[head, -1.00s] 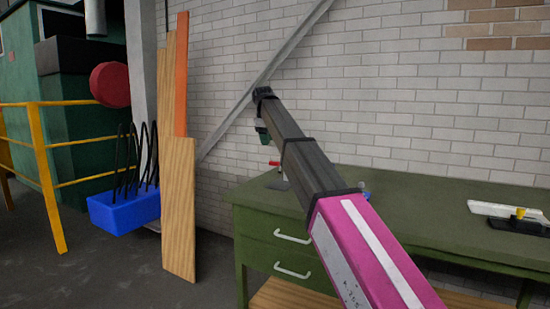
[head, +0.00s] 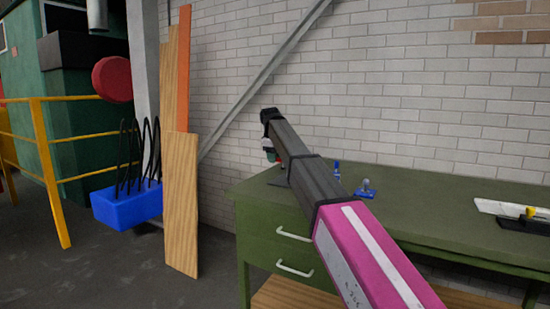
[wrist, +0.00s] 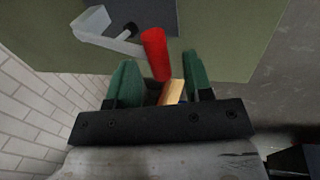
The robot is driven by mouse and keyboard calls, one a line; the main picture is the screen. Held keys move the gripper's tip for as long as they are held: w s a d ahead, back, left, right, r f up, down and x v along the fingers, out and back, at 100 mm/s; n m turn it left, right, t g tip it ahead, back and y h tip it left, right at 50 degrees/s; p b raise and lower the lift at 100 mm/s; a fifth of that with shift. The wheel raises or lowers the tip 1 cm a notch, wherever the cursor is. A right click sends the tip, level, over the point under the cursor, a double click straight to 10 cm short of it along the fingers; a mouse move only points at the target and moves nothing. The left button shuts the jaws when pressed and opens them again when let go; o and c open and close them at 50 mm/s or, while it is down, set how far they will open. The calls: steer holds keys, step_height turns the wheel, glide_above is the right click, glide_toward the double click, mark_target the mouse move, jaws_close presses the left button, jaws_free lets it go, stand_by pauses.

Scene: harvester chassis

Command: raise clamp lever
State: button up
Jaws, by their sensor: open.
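The clamp's red lever handle (wrist: 154,52) shows in the wrist view, with its near end at the mouth of my gripper. My gripper (wrist: 162,76) is open, with one green finger on each side of the handle's near end; I cannot tell whether either touches it. The clamp's pale metal arm (wrist: 112,42) runs to the upper left from the handle, over a dark plate (wrist: 158,14). In the head view my gripper (head: 270,153) is low over the bench's left end, and my arm hides most of the clamp.
The green workbench (head: 430,213) stands against a white brick wall. A blue tool (head: 366,189) and a blue upright item (head: 337,170) lie beyond my arm. A white-and-black tool (head: 515,212) is at right. Wooden boards (head: 181,205) and a blue bin (head: 127,208) stand left.

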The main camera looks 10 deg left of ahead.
steer(key=shift+f, duration=0.15)
steer(key=shift+c, duration=0.3)
jaws_close()
